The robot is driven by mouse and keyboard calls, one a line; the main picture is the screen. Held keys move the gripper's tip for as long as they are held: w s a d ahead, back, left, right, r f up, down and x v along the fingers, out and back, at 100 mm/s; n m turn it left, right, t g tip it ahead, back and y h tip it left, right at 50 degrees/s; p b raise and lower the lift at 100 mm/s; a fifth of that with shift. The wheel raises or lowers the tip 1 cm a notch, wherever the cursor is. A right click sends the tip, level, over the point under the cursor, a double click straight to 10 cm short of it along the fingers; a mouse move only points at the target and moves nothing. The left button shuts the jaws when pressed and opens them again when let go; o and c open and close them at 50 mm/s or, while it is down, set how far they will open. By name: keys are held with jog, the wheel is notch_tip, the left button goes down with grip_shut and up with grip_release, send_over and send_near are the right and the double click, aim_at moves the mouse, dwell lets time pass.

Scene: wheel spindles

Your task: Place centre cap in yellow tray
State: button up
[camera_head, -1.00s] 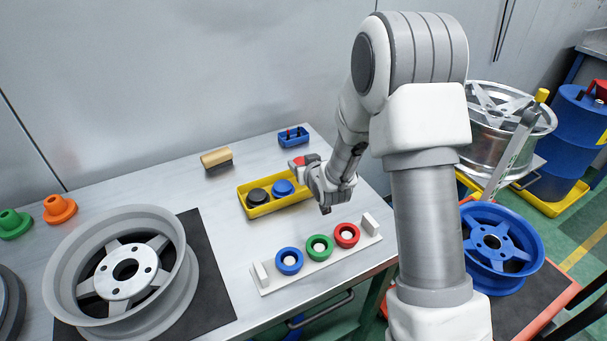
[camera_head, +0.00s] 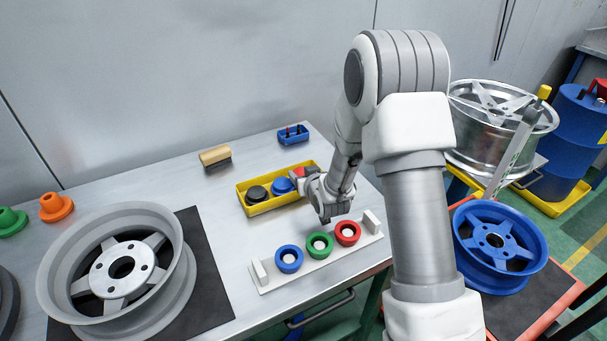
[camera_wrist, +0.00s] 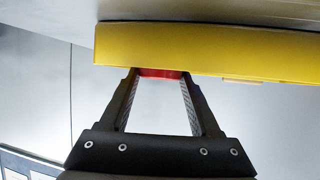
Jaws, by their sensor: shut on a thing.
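The yellow tray (camera_head: 262,210) lies on the workbench. A black cap (camera_head: 257,193) and a blue cap (camera_head: 281,185) sit inside it. My gripper (camera_head: 298,176) is at the tray's right part and is shut on a red centre cap (camera_head: 299,171). In the wrist view my gripper's fingers (camera_wrist: 160,78) reach to the yellow tray's wall (camera_wrist: 210,50). Only a thin strip of the red cap (camera_wrist: 160,73) shows there between the fingertips; the wall hides the rest. I cannot tell if the cap touches the tray floor.
A white rack with a blue ring (camera_head: 289,258), a green ring (camera_head: 320,245) and a red ring (camera_head: 348,233) stands in front of the tray. A small blue bin (camera_head: 292,137) and a wooden-handled brush (camera_head: 215,157) lie behind. A grey wheel (camera_head: 118,268) rests on a dark mat at left.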

jog(key=shift+f, duration=0.1)
jog(key=o, duration=1.3)
jog(key=shift+r+p, duration=0.8)
jog(key=shift+p, duration=0.2)
jog(key=s+d+r+m+g+h, duration=0.15)
jog(key=s+d+r, duration=0.25)
jog(key=s+r, duration=0.75)
jog(key=s+d+r+g+h, duration=0.1)
jog(key=s+d+r+g, duration=0.25)
jog(key=s+r, duration=0.8)
jog(key=s, duration=0.4)
jog(key=s+g, duration=0.1)
jog(key=s, duration=0.4)
jog(key=s+g, duration=0.1)
jog(key=s, duration=0.3)
jog(key=shift+s+d+m, duration=0.2)
jog(key=shift+d+m, duration=0.15)
